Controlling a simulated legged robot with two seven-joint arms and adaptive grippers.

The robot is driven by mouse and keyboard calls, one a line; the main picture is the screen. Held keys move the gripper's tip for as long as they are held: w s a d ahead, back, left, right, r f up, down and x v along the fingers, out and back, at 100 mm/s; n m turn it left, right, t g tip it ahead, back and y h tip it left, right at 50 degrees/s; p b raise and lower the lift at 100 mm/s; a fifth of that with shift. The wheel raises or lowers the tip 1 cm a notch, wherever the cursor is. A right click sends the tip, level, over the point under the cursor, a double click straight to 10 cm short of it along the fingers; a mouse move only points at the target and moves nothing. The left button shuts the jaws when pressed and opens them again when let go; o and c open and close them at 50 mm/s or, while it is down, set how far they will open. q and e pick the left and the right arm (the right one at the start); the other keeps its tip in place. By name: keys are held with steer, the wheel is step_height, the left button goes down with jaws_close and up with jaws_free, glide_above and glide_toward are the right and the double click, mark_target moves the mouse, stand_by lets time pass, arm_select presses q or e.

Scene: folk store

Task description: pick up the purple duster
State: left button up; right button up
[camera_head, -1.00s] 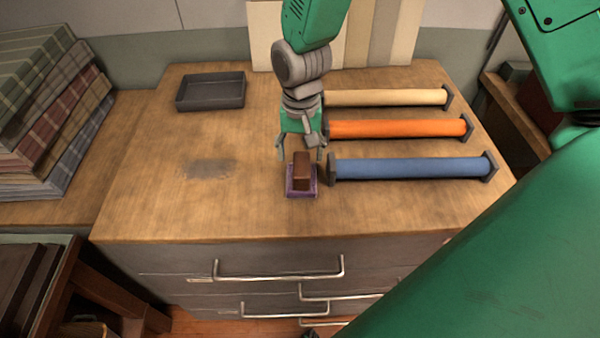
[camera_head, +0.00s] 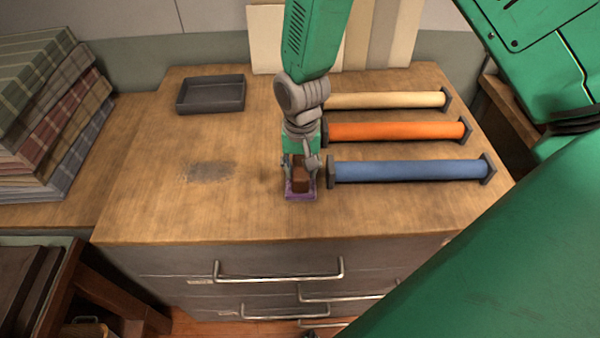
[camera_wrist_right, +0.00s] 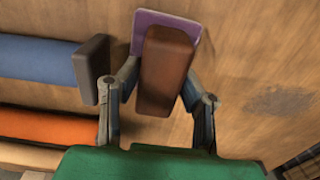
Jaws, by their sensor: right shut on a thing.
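The purple duster has a brown block handle on a flat purple base (camera_head: 300,196). It rests on the wooden counter near its front edge, left of the blue roll. My right gripper (camera_head: 301,172) is down over the duster, with one finger on each side of the brown handle, shut on it. The right wrist view shows the brown handle (camera_wrist_right: 166,70) between the two fingers (camera_wrist_right: 157,88), with the purple base beyond it. My left gripper is not in view.
Blue (camera_head: 408,170), orange (camera_head: 397,131) and cream (camera_head: 385,100) rolls with dark end caps lie to the right; the blue one's cap is close to the gripper. A dark tray (camera_head: 211,107) sits back left. A grey smudge (camera_head: 209,171) marks the clear counter at left.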

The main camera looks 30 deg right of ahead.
mark_target(300, 166)
steer(key=shift+r, duration=0.15)
step_height(300, 166, up, 10)
steer(key=shift+f+b, duration=0.1)
steer(key=shift+b, duration=0.2)
